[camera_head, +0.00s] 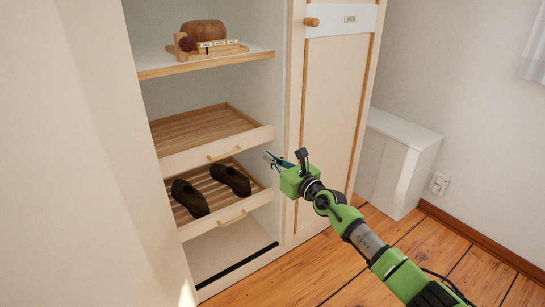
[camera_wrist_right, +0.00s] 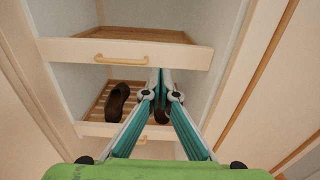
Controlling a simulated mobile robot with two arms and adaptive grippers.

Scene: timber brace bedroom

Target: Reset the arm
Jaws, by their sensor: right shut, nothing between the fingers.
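My right arm reaches in from the lower right of the head view, with its green right gripper (camera_head: 271,157) in front of the open wardrobe near the right end of the slatted drawers. In the right wrist view the teal fingers of the right gripper (camera_wrist_right: 161,88) meet at their tips, with nothing between them. The fingers cover part of a dark shoe in that view. My left gripper is not in view.
The wardrobe has an upper drawer (camera_head: 205,131), empty, and a lower drawer (camera_head: 258,199) with two dark brown shoes (camera_head: 190,198). A shelf (camera_head: 200,63) above holds a wooden box. A closed door (camera_head: 335,110) stands right. A white cabinet (camera_head: 395,165) and open wooden floor (camera_head: 330,268) lie beyond.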

